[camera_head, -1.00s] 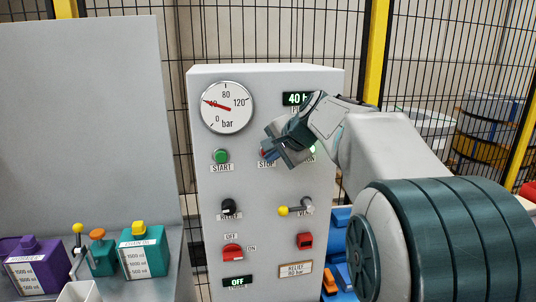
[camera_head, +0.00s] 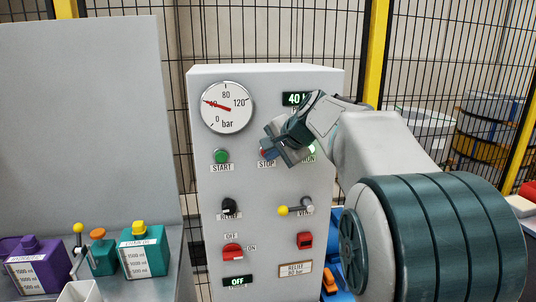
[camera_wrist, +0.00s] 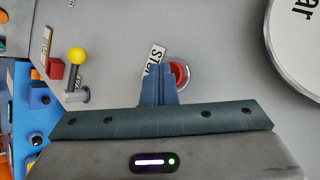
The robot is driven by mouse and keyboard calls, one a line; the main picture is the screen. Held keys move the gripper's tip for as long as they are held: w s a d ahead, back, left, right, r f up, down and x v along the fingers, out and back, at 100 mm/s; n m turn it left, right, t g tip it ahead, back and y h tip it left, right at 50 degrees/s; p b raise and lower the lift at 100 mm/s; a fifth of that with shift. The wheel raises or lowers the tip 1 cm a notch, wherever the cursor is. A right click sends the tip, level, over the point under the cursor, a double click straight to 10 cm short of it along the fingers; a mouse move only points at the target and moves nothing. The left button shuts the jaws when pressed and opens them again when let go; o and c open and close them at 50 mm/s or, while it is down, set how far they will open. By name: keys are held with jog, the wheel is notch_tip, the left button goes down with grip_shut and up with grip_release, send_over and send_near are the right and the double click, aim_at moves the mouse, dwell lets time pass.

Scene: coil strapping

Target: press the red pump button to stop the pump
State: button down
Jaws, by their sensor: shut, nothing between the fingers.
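The red STOP button (camera_wrist: 181,76) sits in a pale ring on the grey panel, right beside my shut fingertips in the wrist view. In the head view, only a sliver of the red button (camera_head: 264,153) shows, above the STOP label (camera_head: 266,164). My gripper (camera_head: 268,145) is shut and empty, with its fingers pointing at the panel and covering most of the button. In the wrist view, my gripper (camera_wrist: 157,75) overlaps the STOP label and the button's left edge. I cannot tell whether the fingertips touch the button.
The panel (camera_head: 205,270) carries a green START button (camera_head: 221,156), a pressure gauge (camera_head: 227,107) near 40 bar, a yellow-tipped vent lever (camera_head: 284,211) and a red switch (camera_head: 233,252). A lit green lamp shows by the ON label (camera_head: 309,159). Bottles (camera_head: 142,252) stand at lower left.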

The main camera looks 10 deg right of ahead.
dwell(0.5)
jog(key=shift+s+b, duration=0.3)
jog(key=shift+s, duration=0.45)
jog(key=s+b, duration=0.1)
jog(key=s, duration=0.4)
jog(key=shift+f, duration=0.1)
dwell(0.6)
jog(key=s+f+n+g+h, duration=0.2)
jog(key=s+f+n, duration=0.3)
jog(key=s+f, duration=0.5)
jog(key=s+f+n+g+h, duration=0.1)
jog(key=s+f+n+g, duration=0.2)
jog(key=s+f+n, duration=0.3)
jog(key=s+f, duration=0.4)
jog(key=s, duration=0.6)
jog(key=shift+a+f+h, duration=0.25)
jog(key=shift+f+h, duration=0.15)
